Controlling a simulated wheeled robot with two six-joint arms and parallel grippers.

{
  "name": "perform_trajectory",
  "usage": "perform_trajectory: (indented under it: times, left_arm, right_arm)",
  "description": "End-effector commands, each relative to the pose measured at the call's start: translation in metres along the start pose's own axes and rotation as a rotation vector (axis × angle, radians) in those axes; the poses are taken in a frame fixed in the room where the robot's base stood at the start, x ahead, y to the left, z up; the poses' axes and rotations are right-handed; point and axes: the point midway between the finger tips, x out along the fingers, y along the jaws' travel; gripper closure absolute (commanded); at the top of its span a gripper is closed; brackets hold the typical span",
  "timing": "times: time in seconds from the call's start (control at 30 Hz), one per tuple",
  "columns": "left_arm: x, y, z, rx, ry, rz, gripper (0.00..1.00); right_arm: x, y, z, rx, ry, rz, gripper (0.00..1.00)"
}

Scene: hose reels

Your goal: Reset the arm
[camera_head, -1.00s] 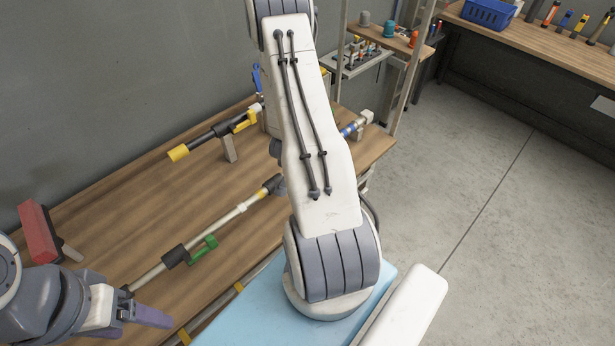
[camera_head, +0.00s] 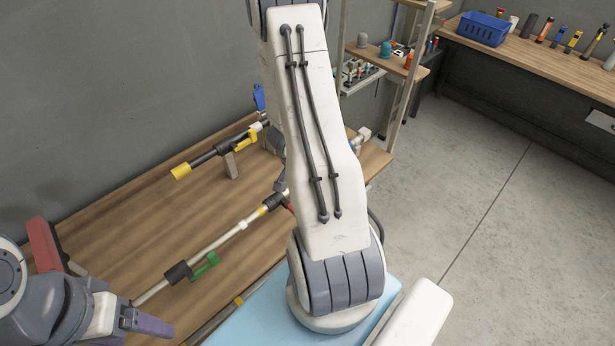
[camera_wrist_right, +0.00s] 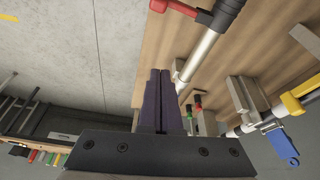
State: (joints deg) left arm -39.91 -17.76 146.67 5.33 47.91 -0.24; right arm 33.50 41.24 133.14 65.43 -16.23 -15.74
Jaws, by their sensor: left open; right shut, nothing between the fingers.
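My right arm (camera_head: 315,150) stands upright across the middle of the head view and hides part of the workbench; its gripper is hidden there. In the right wrist view my right gripper (camera_wrist_right: 161,75) shows dark purple fingers pressed together with nothing between them. They lie in front of the wooden bench top, close to a pale pipe (camera_wrist_right: 205,50). My left gripper (camera_head: 150,322) is at the lower left of the head view, its purple finger pointing right. It is open and empty, near the bench's front edge.
On the workbench (camera_head: 130,210) are a pipe with a green-handled valve (camera_head: 205,266), a yellow-tipped pipe (camera_head: 181,171) and a red block (camera_head: 43,245). A shelf rack (camera_head: 400,60) stands behind. A blue basket (camera_head: 484,30) sits on the far bench. The floor (camera_head: 470,190) at right is clear.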

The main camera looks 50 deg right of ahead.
Motion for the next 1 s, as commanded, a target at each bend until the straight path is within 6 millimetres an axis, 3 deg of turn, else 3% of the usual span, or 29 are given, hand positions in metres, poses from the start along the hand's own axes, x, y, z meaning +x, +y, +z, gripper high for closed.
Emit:
perform_trajectory:
  times: [0.53,0.67,0.77,0.83,0.9,1.0]
  left_arm:
    - [0.001,0.000,0.000,0.000,0.000,0.000,0.22]
    - [0.008,-0.001,0.001,0.000,0.000,0.000,0.22]
    - [0.022,-0.002,0.001,0.000,0.000,0.000,0.22]
    - [0.035,-0.003,0.002,-0.001,0.000,0.000,0.22]
    - [0.049,-0.004,0.003,-0.001,0.000,0.000,0.22]
    - [0.069,-0.005,0.004,-0.002,0.000,0.000,0.22]
  right_arm:
    - [0.000,0.000,0.000,-0.001,0.000,-0.001,1.00]
    - [-0.005,-0.017,0.011,-0.050,-0.011,-0.045,1.00]
    - [-0.020,-0.052,0.040,-0.170,-0.043,-0.142,1.00]
    - [-0.039,-0.081,0.074,-0.298,-0.080,-0.232,1.00]
    - [-0.063,-0.103,0.118,-0.454,-0.129,-0.322,1.00]
    - [-0.100,-0.115,0.185,-0.697,-0.200,-0.430,1.00]
